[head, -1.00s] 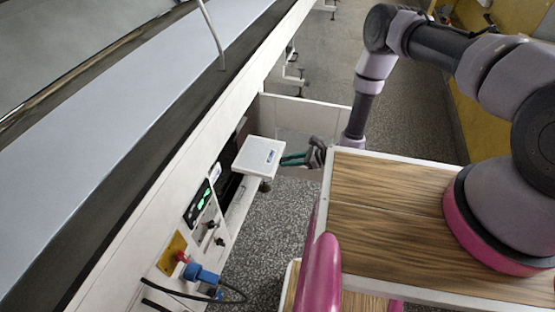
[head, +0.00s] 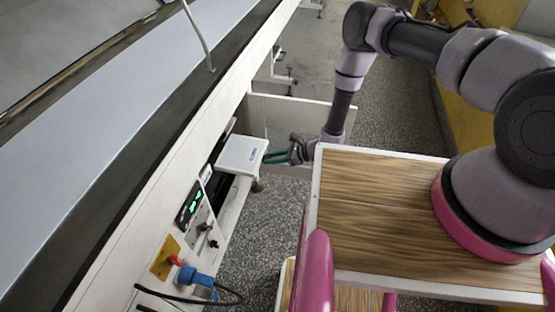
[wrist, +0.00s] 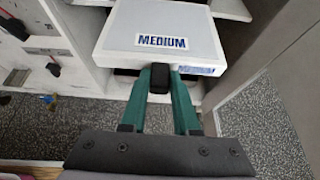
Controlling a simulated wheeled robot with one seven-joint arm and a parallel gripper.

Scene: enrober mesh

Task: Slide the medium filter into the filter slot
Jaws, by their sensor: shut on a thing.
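The medium filter (head: 241,153) is a flat white box marked MEDIUM. In the wrist view the filter (wrist: 160,30) fills the top middle, its front face toward me. My gripper (wrist: 160,76) has green fingers shut on the black handle at its front. In the head view my gripper (head: 272,157) reaches the filter from the right. The filter is at the side of the white machine, roughly level, over a white ledge (head: 231,197). A dark opening (head: 213,170) shows beside its left edge. The filter hides most of the slot, so I cannot tell how far in it sits.
A control panel (head: 190,203) with green lights and a blue plug (head: 197,276) with a cable sit nearer on the machine. A white panel (head: 305,113) stands behind the filter. Speckled floor (head: 272,220) is open below. My wood-topped base is at right.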

